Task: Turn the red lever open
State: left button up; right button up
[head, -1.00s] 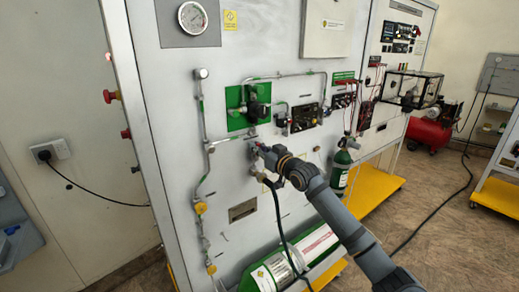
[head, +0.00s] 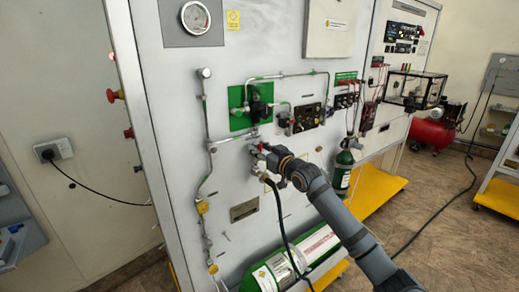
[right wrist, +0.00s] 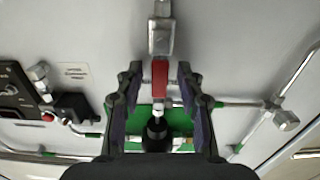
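The red lever (right wrist: 160,80) shows in the right wrist view, extending from a silver valve body (right wrist: 161,38) on the grey panel. In the head view only a small bit of red shows at the gripper's tip. My right gripper (right wrist: 159,77) is open, with one finger on each side of the lever. Gaps show between the lever and both fingers, so it is not gripped. In the head view my right gripper (head: 262,154) is close to the panel, below the green plate (head: 238,121). My left gripper is not in view.
A black regulator (head: 259,111) sits on the green plate above the gripper. Metal piping (head: 207,173) runs down the panel to the left. A dark hose (head: 282,225) hangs below my gripper towards a green and white cylinder (head: 300,262). A pressure gauge (head: 195,17) is at the upper left.

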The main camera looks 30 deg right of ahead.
jog(key=shift+d+r+m, duration=0.1)
jog(key=shift+d+m, duration=0.4)
jog(key=shift+m, duration=0.7)
jog(key=d+f+m+p, duration=0.1)
jog(key=m, duration=0.4)
jog(key=d+f+m+p, duration=0.1)
jog(key=m, duration=0.4)
jog(key=d+f+m+p, duration=0.1)
jog(key=f+m, duration=0.1)
jog(key=m, duration=0.3)
jog(key=shift+s+d+m+p, duration=0.3)
jog(key=shift+m+p, duration=0.1)
jog(key=s+p, duration=0.9)
jog(key=p, duration=0.2)
jog(key=s+d+f+n+g+h+b, duration=0.1)
jog(key=s+d+f, duration=0.1)
jog(key=f, duration=0.6)
jog(key=s+d+f+n+g+h+b, duration=0.1)
jog(key=s+d+f+n+g, duration=0.1)
jog(key=f, duration=0.7)
jog(key=s+d+f+n+g+h+b, duration=0.1)
jog(key=s+f, duration=0.3)
jog(key=f, duration=0.5)
jog(key=shift+s+d+g, duration=0.25)
jog(key=shift+d+g, duration=0.2)
jog(key=shift+g, duration=0.05)
